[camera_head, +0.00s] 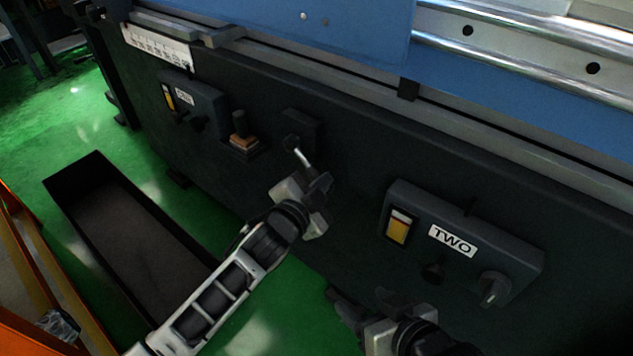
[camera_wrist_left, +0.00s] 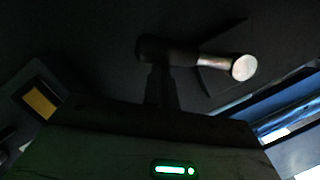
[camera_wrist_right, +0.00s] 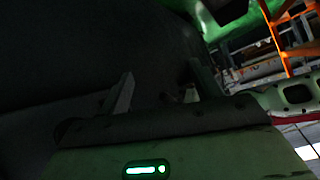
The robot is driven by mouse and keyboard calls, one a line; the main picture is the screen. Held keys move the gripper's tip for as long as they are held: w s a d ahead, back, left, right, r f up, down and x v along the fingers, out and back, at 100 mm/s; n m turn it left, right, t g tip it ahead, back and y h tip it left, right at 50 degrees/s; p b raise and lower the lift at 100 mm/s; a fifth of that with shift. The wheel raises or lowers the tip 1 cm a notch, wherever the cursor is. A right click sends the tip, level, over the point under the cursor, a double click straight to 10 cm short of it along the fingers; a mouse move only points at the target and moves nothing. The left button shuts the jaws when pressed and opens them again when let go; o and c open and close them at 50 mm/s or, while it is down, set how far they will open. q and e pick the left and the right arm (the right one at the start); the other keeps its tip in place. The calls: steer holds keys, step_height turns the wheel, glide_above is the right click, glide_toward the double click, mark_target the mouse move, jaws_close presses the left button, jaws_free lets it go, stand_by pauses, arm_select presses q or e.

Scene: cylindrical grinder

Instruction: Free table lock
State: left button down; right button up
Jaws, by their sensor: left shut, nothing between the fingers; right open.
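The table lock seems to be the small lever (camera_head: 302,157) with a dark knob and silver rod on the dark machine front. In the left wrist view the lever (camera_wrist_left: 205,60) shows a dark part and a bright silver end. My left gripper (camera_head: 320,184) is shut and empty, just below the lever. Its fingertips (camera_wrist_left: 160,78) meet the dark part of the lever in the picture; I cannot tell whether they touch it. My right gripper (camera_head: 342,301) is open and empty, low in front of the machine; its spread fingers show in the right wrist view (camera_wrist_right: 156,92).
Another small box (camera_head: 190,108) and an orange-brown switch (camera_head: 242,140) are left of the lever. A dark open bin (camera_head: 75,170) stands on the green floor (camera_head: 275,310).

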arm_select(q)
steer(key=w+a+f+m+t+b, duration=0.2)
steer(key=w+a+f+m+b, duration=0.2)
steer(key=f+m+b, duration=0.2)
steer(key=shift+w+a+m+b, duration=0.25)
steer(key=shift+a+m+b, duration=0.15)
steer(key=shift+m+b, duration=1.25)
arm_select(e)
steer(key=shift+w+a+r+t+y, duration=0.1)
steer(key=shift+a+r+t+y, duration=0.25)
steer(key=shift+a+t+y, duration=0.2)
steer(key=shift+w+a+r+t+y, duration=0.1)
steer(key=shift+a+r+t+y, duration=0.2)
steer(key=shift+a+t+y, duration=0.3)
steer(key=shift+w+a+r+t+y, duration=0.1)
steer(key=shift+a+r+t+y, duration=0.3)
steer(key=shift+a, duration=0.3)
arm_select(q)
steer(key=shift+n, duration=0.25)
